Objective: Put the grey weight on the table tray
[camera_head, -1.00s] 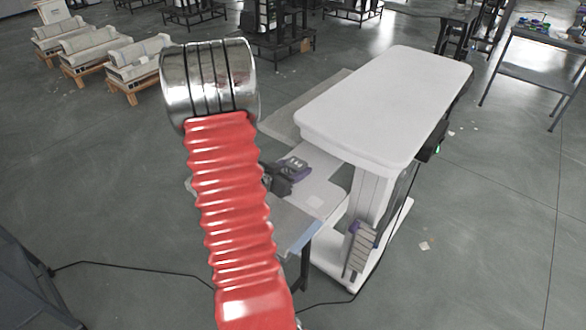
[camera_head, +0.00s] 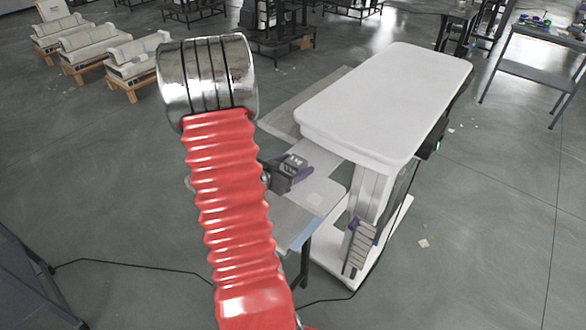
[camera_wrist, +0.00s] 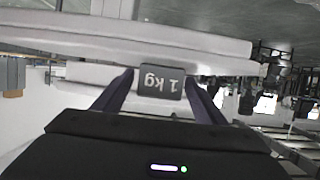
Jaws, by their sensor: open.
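The grey weight (camera_wrist: 162,82) is a small dark block with an upside-down "1 kg" mark in the wrist view. It lies between the two open fingers of my gripper (camera_wrist: 158,76), and I cannot tell whether they touch it. In the head view, the weight (camera_head: 293,162) shows as a dark block with pale marks at my gripper (camera_head: 287,176), partly behind my red arm sleeve. A low table with a pale, flat tray-like top (camera_head: 322,193) is below and beside the gripper. Contact between the weight and any surface is unclear.
A tall white lift column with a broad, empty top (camera_head: 390,95) stands just right of my gripper. Its edge also fills the upper wrist view (camera_wrist: 150,40). A black cable (camera_head: 130,264) runs across the floor. A workbench (camera_head: 545,75) stands far right.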

